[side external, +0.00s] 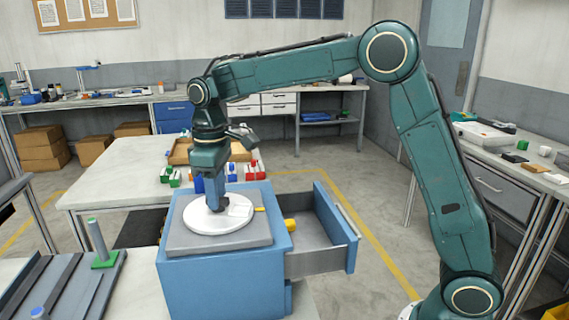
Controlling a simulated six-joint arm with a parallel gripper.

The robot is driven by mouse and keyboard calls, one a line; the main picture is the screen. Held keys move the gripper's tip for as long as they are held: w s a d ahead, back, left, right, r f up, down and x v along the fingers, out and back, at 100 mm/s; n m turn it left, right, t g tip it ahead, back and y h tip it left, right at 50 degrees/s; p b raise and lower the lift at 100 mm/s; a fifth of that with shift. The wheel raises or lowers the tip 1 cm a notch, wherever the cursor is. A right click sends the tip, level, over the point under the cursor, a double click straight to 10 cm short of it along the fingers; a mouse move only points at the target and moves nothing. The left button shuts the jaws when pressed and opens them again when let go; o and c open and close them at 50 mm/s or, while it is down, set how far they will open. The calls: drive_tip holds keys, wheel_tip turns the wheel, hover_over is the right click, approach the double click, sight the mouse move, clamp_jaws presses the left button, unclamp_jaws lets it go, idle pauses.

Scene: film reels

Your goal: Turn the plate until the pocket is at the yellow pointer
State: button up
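The white round plate (205,222) lies on the grey top of a blue cabinet. A small yellow piece, which looks like the pointer (260,209), shows at the plate's right edge. A pale square patch (239,207) sits on the plate's right side, close to that pointer; I cannot tell whether it is the pocket. My gripper (217,208) points straight down over the plate's middle, at or just above its surface. Its fingers look close together, but whether they are shut or hold something is too small to tell. My gripper hides part of the plate's centre.
The blue cabinet (225,275) has an open drawer (325,262) sticking out right, with a yellow object (290,224) at its inner end. A grey rack (75,285) and a green-based post (104,258) stand at left. Behind are a wooden tray (181,152) and coloured blocks (252,168).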

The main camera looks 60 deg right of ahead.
drive_tip(key=shift+f, duration=0.15)
clamp_jaws()
idle(0.4)
drive_tip(key=shift+n, duration=1.8)
unclamp_jaws()
